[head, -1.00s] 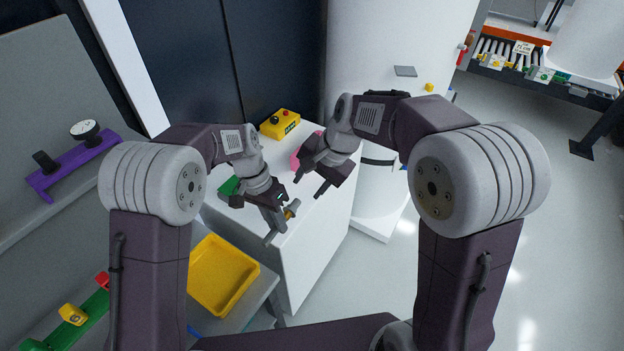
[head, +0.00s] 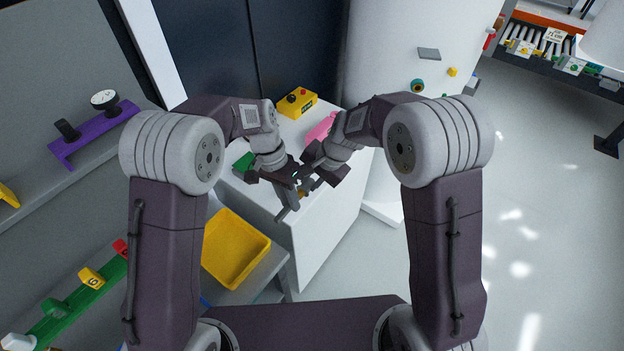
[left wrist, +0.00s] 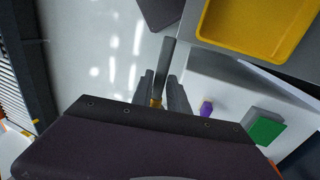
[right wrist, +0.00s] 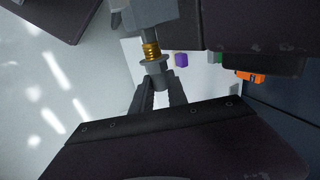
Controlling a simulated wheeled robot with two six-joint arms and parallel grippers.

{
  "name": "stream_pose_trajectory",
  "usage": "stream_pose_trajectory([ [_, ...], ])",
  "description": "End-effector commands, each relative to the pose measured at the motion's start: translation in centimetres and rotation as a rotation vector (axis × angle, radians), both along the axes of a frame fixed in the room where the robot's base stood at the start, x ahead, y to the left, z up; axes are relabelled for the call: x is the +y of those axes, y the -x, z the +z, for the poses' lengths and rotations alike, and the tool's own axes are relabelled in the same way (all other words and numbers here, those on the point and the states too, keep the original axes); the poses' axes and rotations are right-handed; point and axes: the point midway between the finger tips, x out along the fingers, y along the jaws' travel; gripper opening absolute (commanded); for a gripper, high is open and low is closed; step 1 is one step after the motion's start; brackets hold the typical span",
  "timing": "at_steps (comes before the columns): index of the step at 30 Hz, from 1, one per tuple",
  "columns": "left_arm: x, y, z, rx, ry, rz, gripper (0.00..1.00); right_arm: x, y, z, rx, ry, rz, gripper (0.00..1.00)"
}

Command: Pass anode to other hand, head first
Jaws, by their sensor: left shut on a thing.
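The anode is a grey rod (left wrist: 167,62) with a brass threaded part (right wrist: 151,52) and a grey head (right wrist: 155,68). My left gripper (head: 291,196) is shut on the anode; in the left wrist view its fingers stand either side of the rod, with brass between them. My right gripper (head: 306,183) is right beside it. In the right wrist view, my right gripper's fingers (right wrist: 158,90) stand apart around the end of the head. Whether they touch it cannot be told. In the head view the grippers hide most of the anode.
A white cabinet (head: 322,232) stands below the grippers, with a yellow control box (head: 296,102), a pink object (head: 321,129) and a green block (head: 243,162) on top. A yellow tray (head: 262,249) is at the lower left. A white tank (head: 395,45) stands behind.

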Motion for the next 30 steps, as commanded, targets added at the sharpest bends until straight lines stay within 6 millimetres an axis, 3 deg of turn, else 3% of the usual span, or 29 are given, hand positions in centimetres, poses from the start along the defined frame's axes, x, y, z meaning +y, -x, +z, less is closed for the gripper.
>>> stream_pose_trajectory([
  [3, 0.0, 0.0, 0.0, -0.001, 0.0, 0.0, 0.0, 0.0, 0.0, 0.0, 0.001, 0.001, 0.0, 0.0],
  [4, 0.0, 0.0, 0.0, -0.001, 0.0, 0.0, 0.23, 0.0, 0.0, 0.0, 0.0, 0.0, 0.0, 0.0],
  [6, 0.0, 0.0, 0.0, -0.001, 0.0, 0.001, 0.42, 0.0, 0.0, 0.0, 0.0, 0.0, 0.0, 0.0],
  [7, 0.0, 0.0, 0.0, -0.001, 0.0, 0.001, 0.45, 0.0, 0.0, 0.0, 0.0, 0.0, 0.0, 0.0],
  [17, 0.1, -0.1, 0.3, -0.002, 0.0, 0.001, 0.45, 0.0, 0.0, 0.0, 0.0, 0.0, 0.0, 0.0],
  [20, 0.3, -0.5, 1.7, -0.006, 0.002, 0.003, 0.45, 0.0, 0.0, 0.0, 0.0, 0.0, 0.0, 0.0],
  [30, 2.0, -1.8, 9.6, -0.005, 0.001, 0.002, 0.45, 0.0, 0.0, 0.0, 0.0, 0.0, 0.0, 0.0],
])
